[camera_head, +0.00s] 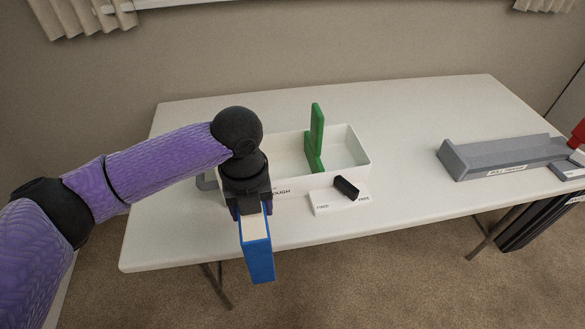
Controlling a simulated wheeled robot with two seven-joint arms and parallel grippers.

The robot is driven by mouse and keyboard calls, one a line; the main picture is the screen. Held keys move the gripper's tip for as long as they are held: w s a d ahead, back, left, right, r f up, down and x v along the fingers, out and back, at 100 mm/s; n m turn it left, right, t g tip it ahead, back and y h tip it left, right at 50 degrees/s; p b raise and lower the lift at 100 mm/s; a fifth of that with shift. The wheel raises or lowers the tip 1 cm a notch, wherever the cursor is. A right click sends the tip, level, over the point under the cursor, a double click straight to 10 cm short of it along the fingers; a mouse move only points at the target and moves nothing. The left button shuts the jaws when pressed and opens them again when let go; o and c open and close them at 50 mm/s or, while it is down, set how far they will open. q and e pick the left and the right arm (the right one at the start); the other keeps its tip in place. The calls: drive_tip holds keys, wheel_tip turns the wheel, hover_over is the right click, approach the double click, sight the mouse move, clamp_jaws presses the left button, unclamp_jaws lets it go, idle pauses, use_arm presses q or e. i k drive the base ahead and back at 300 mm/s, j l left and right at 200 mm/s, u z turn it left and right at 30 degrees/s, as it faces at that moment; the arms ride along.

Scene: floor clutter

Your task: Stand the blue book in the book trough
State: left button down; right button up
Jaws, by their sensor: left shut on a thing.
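The blue book (259,262) hangs below my left gripper (254,208), with its pale page edge facing up. My left gripper is shut on the book's upper end, in front of the table's front edge as seen here. The white book trough (351,139) stands on the table just behind and to the right of the gripper. A green upright piece (317,132) stands inside the trough. My arm hides the trough's left part and some of its front label. My right gripper is not in view.
A small white block (327,201) with a black piece (346,188) sits before the trough. A grey labelled tray (470,163) lies at right, beside a red object (578,135). The white table (410,198) is clear between trough and tray.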

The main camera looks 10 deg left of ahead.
sight(279, 174)
drive_tip(key=i, duration=0.95)
